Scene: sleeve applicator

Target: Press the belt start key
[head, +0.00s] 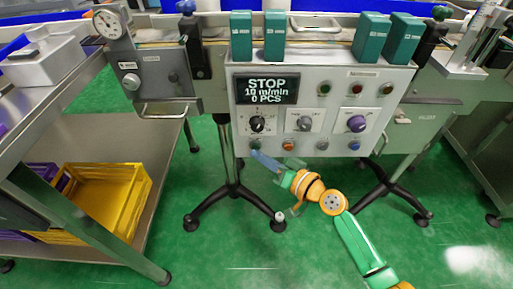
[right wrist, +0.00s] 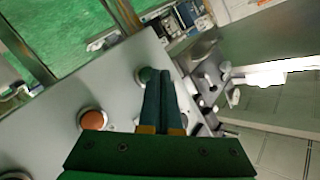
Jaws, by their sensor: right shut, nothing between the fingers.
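The grey control box (head: 315,115) hangs at the belt, and its display (head: 266,90) reads STOP, 10 m/min, 0 PCS. A row of keys runs along its lower edge. The green key (head: 255,144) is at the left end, and it also shows in the right wrist view (right wrist: 144,75). My right gripper (head: 255,154) is shut and empty. Its fingertips (right wrist: 166,76) are right at the green key and partly overlap it in the wrist view. I cannot tell whether they touch it. My left gripper is not in view.
An orange key (head: 288,146), a grey key (head: 322,146) and a blue key (head: 354,146) sit to the right. Dials (head: 306,123) are above them. Teal boxes (head: 241,36) stand above the control box. A yellow crate (head: 103,196) is on the left shelf.

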